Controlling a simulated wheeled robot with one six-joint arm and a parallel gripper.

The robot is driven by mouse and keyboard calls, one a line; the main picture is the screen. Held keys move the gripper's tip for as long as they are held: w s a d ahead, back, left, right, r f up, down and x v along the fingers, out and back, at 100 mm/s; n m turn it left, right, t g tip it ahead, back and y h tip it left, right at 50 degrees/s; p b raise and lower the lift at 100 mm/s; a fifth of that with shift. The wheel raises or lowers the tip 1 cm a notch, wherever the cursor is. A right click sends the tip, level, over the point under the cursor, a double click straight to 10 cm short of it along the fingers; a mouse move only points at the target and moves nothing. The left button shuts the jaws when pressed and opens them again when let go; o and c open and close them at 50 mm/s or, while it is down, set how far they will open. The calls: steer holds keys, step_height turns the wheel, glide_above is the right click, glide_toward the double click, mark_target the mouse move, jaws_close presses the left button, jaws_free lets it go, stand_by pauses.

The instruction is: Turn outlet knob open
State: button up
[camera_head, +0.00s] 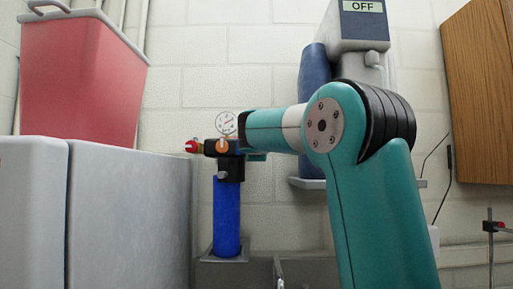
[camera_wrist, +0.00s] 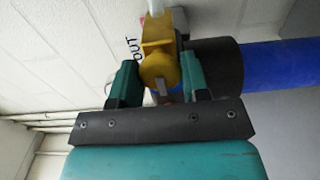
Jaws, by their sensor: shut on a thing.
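A blue gas cylinder (camera_head: 227,215) stands upright against the wall in the head view, with a dark valve head and a round gauge (camera_head: 226,123) on top. An orange knob (camera_head: 222,146) faces forward below the gauge, and a red knob (camera_head: 191,146) sticks out to the left. My gripper (camera_head: 240,148) reaches the valve head from the right. In the wrist view, my gripper (camera_wrist: 160,88) has its two fingers on either side of a yellow knob (camera_wrist: 160,68), shut on it. The letters "OUT" show beside it. The blue cylinder (camera_wrist: 280,66) lies to the right there.
A red bin (camera_head: 80,80) stands on a grey cabinet (camera_head: 125,210) at the left. A grey device (camera_head: 362,25) with an "OFF" display is behind my arm. A wooden cabinet (camera_head: 482,90) hangs at the right. Bare wall lies above the gauge.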

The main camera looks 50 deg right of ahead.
steer(key=o, duration=0.9)
steer(key=b+v, duration=0.6)
steer(key=v, duration=1.1)
steer(key=shift+s+b, duration=0.25)
steer(key=shift+b, duration=0.05)
steer(key=shift+a, duration=0.1)
